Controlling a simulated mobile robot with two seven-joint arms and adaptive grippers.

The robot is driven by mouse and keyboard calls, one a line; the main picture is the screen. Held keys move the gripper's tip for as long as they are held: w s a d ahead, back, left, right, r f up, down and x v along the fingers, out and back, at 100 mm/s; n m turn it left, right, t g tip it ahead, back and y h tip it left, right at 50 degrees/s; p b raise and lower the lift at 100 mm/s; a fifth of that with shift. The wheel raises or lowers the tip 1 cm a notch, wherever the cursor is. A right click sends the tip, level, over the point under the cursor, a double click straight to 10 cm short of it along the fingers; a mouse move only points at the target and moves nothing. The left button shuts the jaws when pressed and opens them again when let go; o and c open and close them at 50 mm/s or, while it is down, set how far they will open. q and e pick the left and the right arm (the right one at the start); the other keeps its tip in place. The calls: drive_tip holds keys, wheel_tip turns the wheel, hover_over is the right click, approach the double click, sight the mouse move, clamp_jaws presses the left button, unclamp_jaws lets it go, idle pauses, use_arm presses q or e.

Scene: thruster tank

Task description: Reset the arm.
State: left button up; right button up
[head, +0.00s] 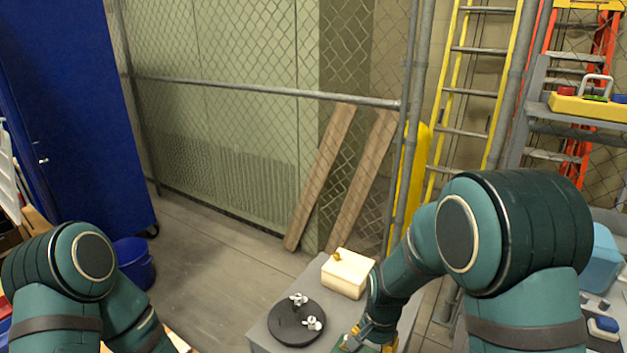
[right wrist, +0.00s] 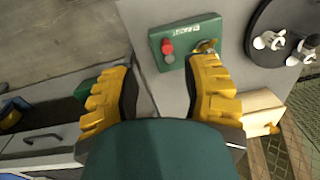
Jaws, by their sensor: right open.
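My right gripper (head: 368,338) is low in the head view, above the right side of a grey stand (head: 263,340). In the right wrist view its two yellow fingers (right wrist: 160,72) are spread wide with nothing between them. A green control box (right wrist: 183,40) with a red button (right wrist: 167,47) and a brass-coloured part (right wrist: 206,46) lies just beyond the fingertips. In the head view the gripper mostly hides this box. My left arm shows at the lower left, but its gripper is out of view.
A black disc (head: 290,332) with white fittings (head: 312,323) and a cream box (head: 345,276) with a brass knob (head: 337,256) sit on the stand. A blue bucket (head: 133,264) stands left. Behind are a chain-link fence, leaning planks (head: 318,180) and open floor (head: 205,265).

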drive_tip(key=s+a+f+n+y, duration=0.1)
drive_tip(key=s+a+f+n, duration=0.1)
drive_tip(key=s+f, duration=0.4)
drive_tip(key=s+a+f+n+t+y, duration=0.1)
drive_tip(key=s+a+f+n+y, duration=0.1)
drive_tip(key=s+f+n, duration=0.2)
drive_tip(key=s+f, duration=0.3)
drive_tip(key=s, duration=0.1)
drive_tip(key=shift+s+a, duration=0.2)
drive_tip(key=shift+a, duration=0.2)
idle(1.9)
